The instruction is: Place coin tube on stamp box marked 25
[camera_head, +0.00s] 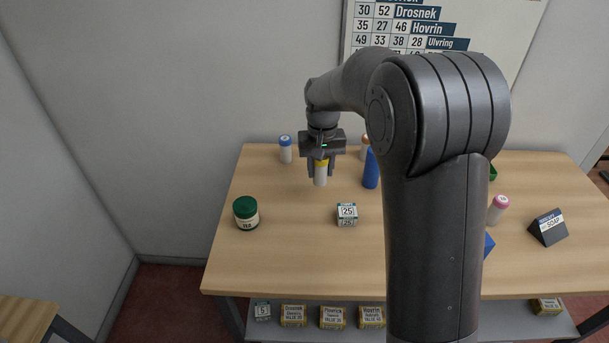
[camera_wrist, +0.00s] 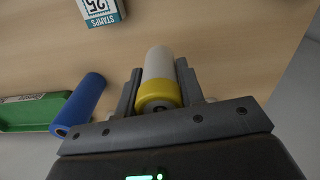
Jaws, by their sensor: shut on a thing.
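The coin tube (camera_head: 320,177) is white with a yellow end. My gripper (camera_head: 321,168) is shut on it and holds it upright, yellow end up, over the back left part of the table. In the wrist view the tube (camera_wrist: 158,72) sits between the fingers of my gripper (camera_wrist: 158,88). The stamp box marked 25 (camera_head: 347,214) is a small white and dark teal box on the table, in front of the tube and a little to its right. It also shows at the top of the wrist view (camera_wrist: 100,10). Nothing lies on its top.
A green-lidded jar (camera_head: 246,213) stands left of the box. A blue cylinder (camera_head: 371,169) stands behind it to the right. A blue-capped tube (camera_head: 285,149) is at the back left. My arm hides part of the right side. Several boxes sit on the lower shelf (camera_head: 312,312).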

